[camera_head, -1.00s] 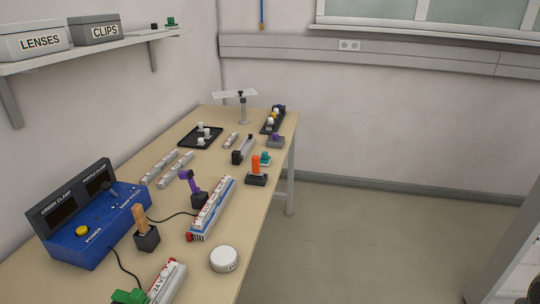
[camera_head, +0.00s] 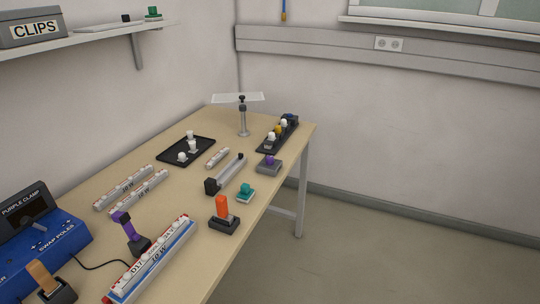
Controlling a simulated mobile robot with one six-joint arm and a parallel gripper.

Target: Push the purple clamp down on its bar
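A purple lever (camera_head: 124,226) stands raised and tilted on a small dark base (camera_head: 139,246) at the lower left of the table. Beside it on the right lies a long white bar on a blue strip (camera_head: 150,264), with printed marks. A gap between the lever's base and this bar is hard to judge. Further back, a grey block (camera_head: 268,168) carries a small purple piece (camera_head: 270,159). The frame does not settle which purple part is the clamp. My gripper is not in view.
A blue console (camera_head: 40,250) with a "PURPLE CLAMP" display (camera_head: 22,211) stands at left. White bars (camera_head: 123,188), a black tray (camera_head: 186,151) and a lamp stand (camera_head: 243,120) are behind. Clear floor lies right.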

